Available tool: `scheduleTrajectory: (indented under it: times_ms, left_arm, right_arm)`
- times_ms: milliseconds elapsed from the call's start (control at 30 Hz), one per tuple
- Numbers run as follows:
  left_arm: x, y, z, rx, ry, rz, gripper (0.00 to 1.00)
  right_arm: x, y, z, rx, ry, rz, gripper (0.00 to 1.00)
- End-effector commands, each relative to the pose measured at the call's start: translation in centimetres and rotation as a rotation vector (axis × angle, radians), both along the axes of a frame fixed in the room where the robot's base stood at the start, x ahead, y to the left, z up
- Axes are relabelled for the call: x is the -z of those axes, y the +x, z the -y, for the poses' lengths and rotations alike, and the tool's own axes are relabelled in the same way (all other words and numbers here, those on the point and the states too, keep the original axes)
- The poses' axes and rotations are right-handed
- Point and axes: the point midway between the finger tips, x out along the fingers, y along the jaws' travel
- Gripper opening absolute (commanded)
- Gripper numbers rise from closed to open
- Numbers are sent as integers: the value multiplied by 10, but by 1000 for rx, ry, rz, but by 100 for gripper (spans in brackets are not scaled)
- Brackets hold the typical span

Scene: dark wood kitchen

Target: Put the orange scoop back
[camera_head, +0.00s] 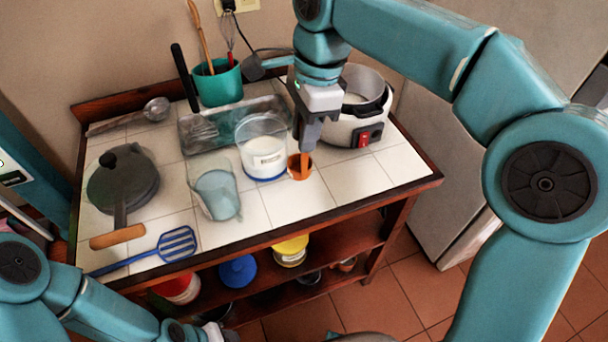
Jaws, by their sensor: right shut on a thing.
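The orange scoop (297,174) is a small cup with an upright handle. My right gripper (307,148) points down from above and is shut on the scoop's handle. The scoop is beside the right of a clear container (265,145) with white contents and a blue base. The scoop is at or just above the tiled top; I cannot tell whether it touches. My left arm lies low at the left, and its gripper fingers do not show.
A rice cooker (362,133) stands right of the scoop. A clear jug (216,190), a lidded pan (122,184), a blue spatula (157,250), a ladle (156,109) and a green utensil pot (218,84) are on the counter. The front right tiles are clear.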

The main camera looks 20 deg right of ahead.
Motion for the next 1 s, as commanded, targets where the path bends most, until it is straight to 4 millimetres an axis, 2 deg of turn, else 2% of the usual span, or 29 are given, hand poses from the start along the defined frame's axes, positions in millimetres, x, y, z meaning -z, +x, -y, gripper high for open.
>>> scheduleTrajectory:
  times_ms: [33, 100, 333, 533, 967, 1000]
  left_arm:
    - [5, 0, 0, 0, 0, 0, 43]
    - [7, 0, 0, 0, 0, 0, 43]
    - [10, 0, 0, 0, 0, 0, 43]
    - [14, 0, 0, 0, 0, 0, 43]
    - [17, 0, 0, 0, 0, 0, 43]
    - [16, 0, 0, 0, 0, 0, 43]
  right_arm:
    - [15, -1, 1, 1, -1, -3, 0]
    - [29, -1, 1, 2, 0, -1, 0]
    - [54, -2, -1, 3, 0, 0, 0]
    - [86, -2, -1, 4, 0, -2, 0]
    - [94, -1, -1, 3, 0, 2, 0]
    - [93, -1, -1, 3, 0, 2, 27]
